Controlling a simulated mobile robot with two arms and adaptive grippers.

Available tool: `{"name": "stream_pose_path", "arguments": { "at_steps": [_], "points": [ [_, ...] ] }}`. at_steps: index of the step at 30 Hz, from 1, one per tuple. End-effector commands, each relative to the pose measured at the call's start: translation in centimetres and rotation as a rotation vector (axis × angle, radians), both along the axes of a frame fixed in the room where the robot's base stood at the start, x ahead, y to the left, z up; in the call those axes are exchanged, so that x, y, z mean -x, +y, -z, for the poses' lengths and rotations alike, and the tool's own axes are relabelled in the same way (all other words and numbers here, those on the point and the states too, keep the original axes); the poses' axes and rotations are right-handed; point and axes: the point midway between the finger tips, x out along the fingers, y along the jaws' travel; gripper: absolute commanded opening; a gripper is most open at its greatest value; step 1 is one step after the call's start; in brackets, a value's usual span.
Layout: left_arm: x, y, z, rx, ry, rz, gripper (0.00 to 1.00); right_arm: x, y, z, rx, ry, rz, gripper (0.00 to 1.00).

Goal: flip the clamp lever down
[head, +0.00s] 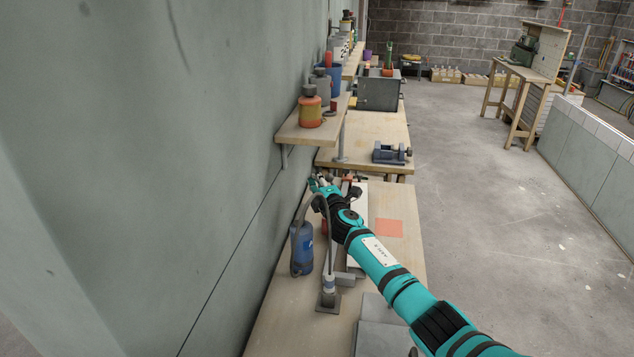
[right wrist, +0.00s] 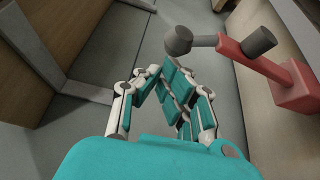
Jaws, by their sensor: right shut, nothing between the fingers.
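The red clamp (right wrist: 295,88) is at the upper right of the right wrist view. A red arm reaches from it to a dark grey cylinder, and a thin bar links that to a grey rounded end (right wrist: 178,40). I cannot tell for sure which part is the lever or its angle. My right gripper (right wrist: 172,88) is shut and empty, left of and below the clamp arm, with a visible gap in that picture. In the head view my right gripper (head: 320,185) is over the far end of the near bench, beside a small red part (head: 355,191). My left gripper is not in view.
On the near bench (head: 290,320) stand a blue bottle (head: 302,250) and a grey-based post (head: 328,290). A flat orange-pink square (head: 389,228) lies on it. A wall shelf (head: 300,128) with an orange jar (head: 309,108) overhangs the left. The floor to the right is open.

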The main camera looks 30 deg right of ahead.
Motion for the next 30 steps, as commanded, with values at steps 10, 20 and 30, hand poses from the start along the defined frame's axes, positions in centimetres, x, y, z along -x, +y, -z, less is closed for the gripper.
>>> {"name": "stream_pose_path", "arguments": {
  "at_steps": [10, 20, 30],
  "points": [
    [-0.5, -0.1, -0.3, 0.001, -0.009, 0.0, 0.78, 0.5, -0.7, -0.2, 0.002, 0.0, 0.001, 0.0],
    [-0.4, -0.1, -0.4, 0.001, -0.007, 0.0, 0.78, 1.2, -1.6, -0.4, 0.003, 0.0, 0.001, 0.0],
    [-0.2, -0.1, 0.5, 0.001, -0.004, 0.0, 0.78, 2.8, -3.6, 0.0, -0.046, -0.03, 0.003, 0.0]
  ]
}}
